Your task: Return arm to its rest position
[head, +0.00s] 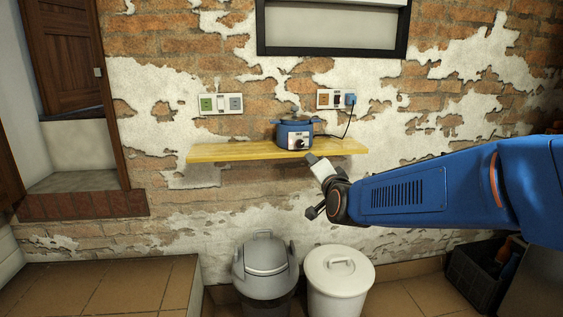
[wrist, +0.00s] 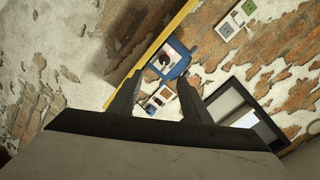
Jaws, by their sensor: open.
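My arm reaches in from the right in the head view, and my gripper (head: 313,186) is at its left end, in front of and just below the wooden shelf (head: 230,151). In the wrist view my gripper (wrist: 160,95) shows two dark fingers spread apart with nothing held between them. A blue cooker (head: 294,133) with a white front panel and dark knob stands on the shelf, apart from the gripper. The cooker also shows in the wrist view (wrist: 172,58), beyond the fingertips.
A switch panel (head: 221,103) and a socket panel (head: 330,98) with a blue plug (head: 350,99) are on the brick wall. A grey bin (head: 265,267) and a white bin (head: 339,283) stand below. A black crate (head: 478,275) is at lower right. A dark-framed panel (head: 333,27) hangs above.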

